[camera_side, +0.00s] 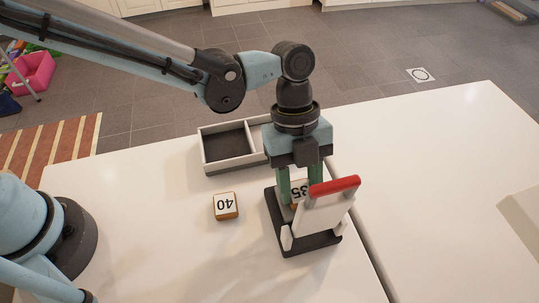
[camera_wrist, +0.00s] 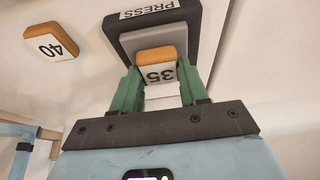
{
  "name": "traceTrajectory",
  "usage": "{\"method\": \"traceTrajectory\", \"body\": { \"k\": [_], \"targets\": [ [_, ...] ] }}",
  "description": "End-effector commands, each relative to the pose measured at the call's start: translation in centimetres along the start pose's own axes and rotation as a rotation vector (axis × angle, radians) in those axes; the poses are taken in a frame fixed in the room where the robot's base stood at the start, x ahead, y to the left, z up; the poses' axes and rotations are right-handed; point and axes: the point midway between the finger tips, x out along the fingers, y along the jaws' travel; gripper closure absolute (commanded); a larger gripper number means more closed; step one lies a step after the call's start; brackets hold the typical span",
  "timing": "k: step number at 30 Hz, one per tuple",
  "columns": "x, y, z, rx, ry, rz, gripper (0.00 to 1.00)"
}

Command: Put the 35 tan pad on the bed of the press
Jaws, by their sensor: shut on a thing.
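The tan 35 pad (camera_side: 297,192) has a white numbered face and is partly hidden behind the press in the side view. It also shows in the wrist view (camera_wrist: 158,70), between my green fingertips. My gripper (camera_side: 300,186) points down and is shut on the pad. The press (camera_side: 316,243) has a dark base, a raised pale plate and a red handle bar. In the wrist view its grey bed (camera_wrist: 128,44) lies behind the pad, next to the PRESS label. The pad is over or on the bed; I cannot tell whether it touches.
Another tan pad, marked 40 (camera_side: 226,207), lies on the white table to the left of the press. A divided tray (camera_side: 205,155) with a dark floor stands behind it. A gap between tables runs just right of the press. The front table area is clear.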

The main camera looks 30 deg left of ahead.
Motion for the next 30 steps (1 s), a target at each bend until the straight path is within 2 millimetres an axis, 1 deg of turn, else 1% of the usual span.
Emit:
{"method": "traceTrajectory", "body": {
  "k": [12,13,15,18,26,30],
  "targets": [
    [0.5,0.01,0.2,0.0,0.0,0.0,0.86],
    [0.52,0.01,0.22,0.0,0.0,0.0,0.55],
    [0.49,0.01,0.2,0.0,0.0,0.0,0.44],
    [0.49,0.01,0.2,0.0,0.0,0.0,0.31],
    [0.44,0.01,0.18,0.0,0.0,0.0,0.31],
    [-0.32,-0.01,0.08,-0.001,0.0,0.0,0.31]
  ]
}}
